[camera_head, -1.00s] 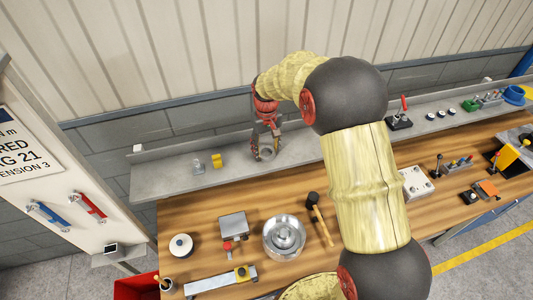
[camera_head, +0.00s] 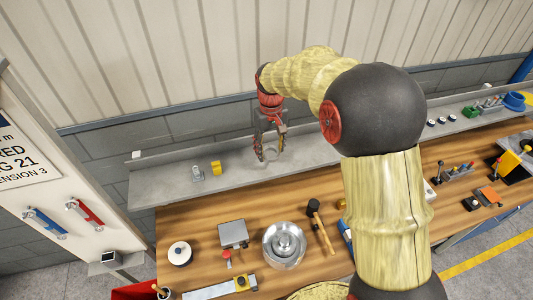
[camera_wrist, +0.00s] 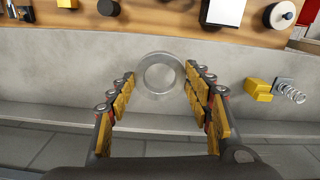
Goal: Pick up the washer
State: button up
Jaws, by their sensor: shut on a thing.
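The washer is a flat grey metal ring (camera_wrist: 160,92), seen between my fingers in the wrist view. It also shows small in the head view (camera_head: 271,158), over the grey shelf (camera_head: 235,176). My gripper (camera_wrist: 158,84), with yellow finger pads, is shut on the washer, one finger on each side of it. In the head view my gripper (camera_head: 269,155) points down at the shelf. Whether the washer still touches the shelf is hard to tell.
A yellow block (camera_head: 215,168) and a bolt with a spring (camera_head: 198,173) stand on the shelf to the left. The wooden bench (camera_head: 200,217) in front holds a round metal part (camera_head: 284,244), a hammer (camera_head: 320,226) and a grey box (camera_head: 233,234). The wall is close behind.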

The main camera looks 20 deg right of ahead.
jog(key=s+d+r+b, duration=0.1)
jog(key=s+d+r, duration=0.1)
jog(key=s+r, duration=0.5)
jog(key=s, duration=0.4)
jog(key=shift+d+b, duration=0.3)
jog(key=shift+b, duration=0.1)
